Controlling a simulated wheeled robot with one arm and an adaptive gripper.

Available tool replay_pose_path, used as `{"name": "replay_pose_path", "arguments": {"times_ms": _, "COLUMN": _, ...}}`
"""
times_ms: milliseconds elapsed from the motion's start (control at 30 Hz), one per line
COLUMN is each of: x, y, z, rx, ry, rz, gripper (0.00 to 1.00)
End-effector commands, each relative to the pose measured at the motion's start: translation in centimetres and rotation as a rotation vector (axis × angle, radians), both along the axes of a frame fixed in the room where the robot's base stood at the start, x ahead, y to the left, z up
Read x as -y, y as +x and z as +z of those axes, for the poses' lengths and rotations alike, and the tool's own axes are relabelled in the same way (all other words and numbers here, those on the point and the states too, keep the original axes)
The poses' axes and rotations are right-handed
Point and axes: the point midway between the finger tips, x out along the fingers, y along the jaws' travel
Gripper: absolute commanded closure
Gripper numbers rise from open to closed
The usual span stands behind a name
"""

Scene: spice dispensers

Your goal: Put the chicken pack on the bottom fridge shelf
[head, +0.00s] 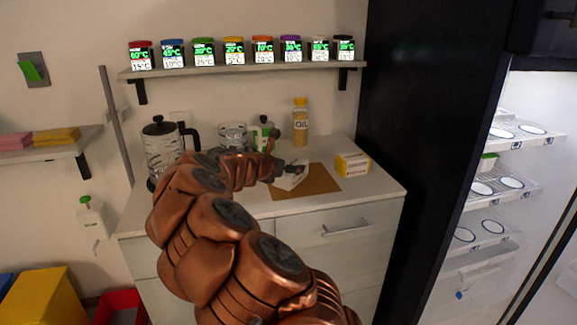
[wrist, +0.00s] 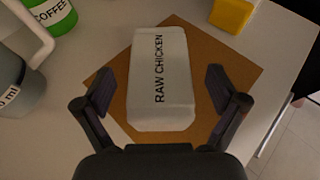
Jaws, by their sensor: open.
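The white chicken pack (wrist: 161,80), labelled RAW CHICKEN, lies on a brown board (wrist: 121,66) on the counter. In the head view the pack (head: 291,178) is partly hidden by my gripper (head: 284,170). In the wrist view my gripper (wrist: 160,92) is open, with one finger on each side of the pack and a gap visible on both sides. I cannot tell how far the fingertips are above the board. The fridge stands open at the right, and its bottom shelf (head: 482,234) shows oval markings.
A yellow box (head: 351,165) stands right of the board. A French press (head: 163,150), a glass jar (head: 232,134), a green-and-white coffee container (head: 262,131) and an oil bottle (head: 300,122) stand behind and left. The black fridge side (head: 420,110) rises beside the counter.

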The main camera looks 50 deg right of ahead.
Motion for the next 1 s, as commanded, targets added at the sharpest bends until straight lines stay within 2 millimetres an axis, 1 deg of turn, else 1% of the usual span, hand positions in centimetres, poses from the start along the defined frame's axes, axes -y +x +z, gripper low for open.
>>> {"name": "replay_pose_path", "arguments": {"times_ms": 33, "x": -0.7, "y": -0.1, "z": 0.4, "rx": 0.001, "ry": -0.001, "rz": 0.002, "gripper": 0.05}}
{"name": "replay_pose_path", "arguments": {"times_ms": 200, "x": -2.8, "y": -0.4, "z": 1.4, "rx": 0.003, "ry": -0.002, "rz": 0.003, "gripper": 0.05}}
{"name": "replay_pose_path", "arguments": {"times_ms": 600, "x": -7.6, "y": -1.4, "z": 3.3, "rx": 0.004, "ry": 0.0, "rz": 0.005, "gripper": 0.05}}
{"name": "replay_pose_path", "arguments": {"times_ms": 800, "x": -9.0, "y": -1.7, "z": 3.9, "rx": 0.003, "ry": 0.0, "rz": 0.003, "gripper": 0.05}}
{"name": "replay_pose_path", "arguments": {"times_ms": 1000, "x": -9.4, "y": -1.8, "z": 4.0, "rx": 0.001, "ry": 0.0, "rz": 0.002, "gripper": 0.05}}
